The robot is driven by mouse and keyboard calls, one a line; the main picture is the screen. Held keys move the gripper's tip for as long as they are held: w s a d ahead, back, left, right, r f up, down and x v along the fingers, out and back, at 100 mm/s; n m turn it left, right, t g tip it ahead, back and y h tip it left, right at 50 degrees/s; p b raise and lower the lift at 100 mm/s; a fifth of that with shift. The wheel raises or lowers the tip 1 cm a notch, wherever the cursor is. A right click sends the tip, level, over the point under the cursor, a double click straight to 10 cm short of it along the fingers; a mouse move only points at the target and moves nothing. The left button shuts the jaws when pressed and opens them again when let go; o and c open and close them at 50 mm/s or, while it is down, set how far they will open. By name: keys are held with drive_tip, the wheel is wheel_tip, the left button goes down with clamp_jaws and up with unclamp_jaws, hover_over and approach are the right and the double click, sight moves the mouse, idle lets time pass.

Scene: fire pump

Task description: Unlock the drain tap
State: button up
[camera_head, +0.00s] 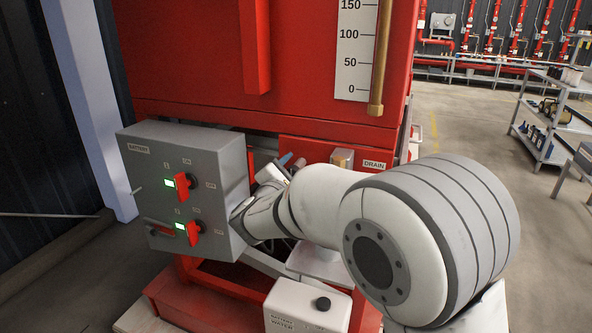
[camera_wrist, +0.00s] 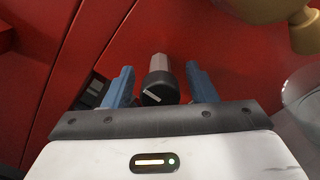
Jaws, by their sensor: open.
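A red panel carries a DRAIN label (camera_head: 374,165), with a small tan-brown fitting (camera_head: 342,158) just left of it. My gripper (camera_head: 291,161) is left of the label, partly hidden by my arm. In the wrist view, my gripper (camera_wrist: 160,75) is open, with one blue finger on each side of a small knob (camera_wrist: 158,82). The knob has a pale grip and a dark round face with a white line. Gaps show between it and both fingers. A brass-coloured part (camera_wrist: 275,12) is at the upper right. I cannot tell which part is the drain tap.
A grey battery box (camera_head: 183,175) with two lit green displays and red switches stands close left of my gripper. A brass gauge tube (camera_head: 381,60) hangs above. Open floor (camera_head: 470,165) lies right.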

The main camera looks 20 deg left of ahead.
drive_tip(key=c, duration=1)
drive_tip(key=shift+n, duration=0.4)
drive_tip(key=n+p, duration=0.2)
drive_tip(key=n, duration=0.2)
drive_tip(key=shift+r+n, duration=0.1)
drive_tip(key=shift+n, duration=0.2)
drive_tip(key=n+p, duration=0.2)
drive_tip(key=n, duration=0.2)
drive_tip(key=shift+n+p, duration=0.3)
drive_tip(key=shift+p, duration=0.1)
drive_tip(key=n+p, duration=0.4)
drive_tip(key=n, duration=0.1)
drive_tip(key=shift+r, duration=0.1)
drive_tip(key=shift+n+p, duration=1.95)
drive_tip(key=shift+n, duration=0.45)
